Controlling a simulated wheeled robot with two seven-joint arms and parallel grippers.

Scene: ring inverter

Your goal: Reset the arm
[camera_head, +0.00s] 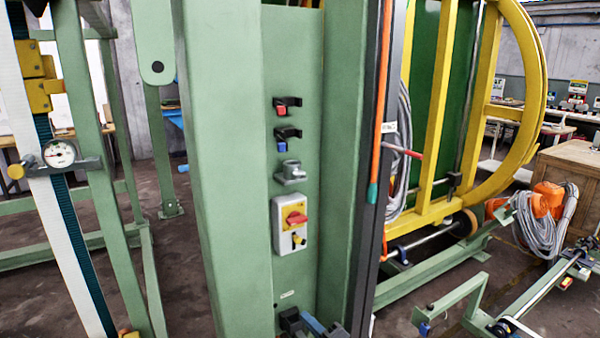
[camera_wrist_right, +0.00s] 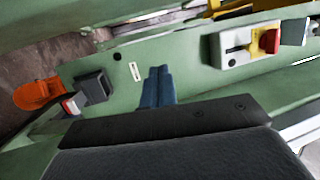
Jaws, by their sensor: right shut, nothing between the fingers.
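My right gripper (camera_head: 313,323) shows at the bottom edge of the head view, low in front of the green column (camera_head: 228,180). In the right wrist view its two blue fingers (camera_wrist_right: 157,85) are together, with nothing between them, and a green surface lies behind them. My left gripper is not in view. My right arm's links are mostly out of the head view.
A grey box with a red and yellow switch (camera_head: 291,224) is on the column; it also shows in the wrist view (camera_wrist_right: 243,46). Above it are a metal fitting (camera_head: 290,172) and two black brackets. A yellow ring frame (camera_head: 530,100) stands at right. A dark block (camera_wrist_right: 92,86) lies left of the fingers.

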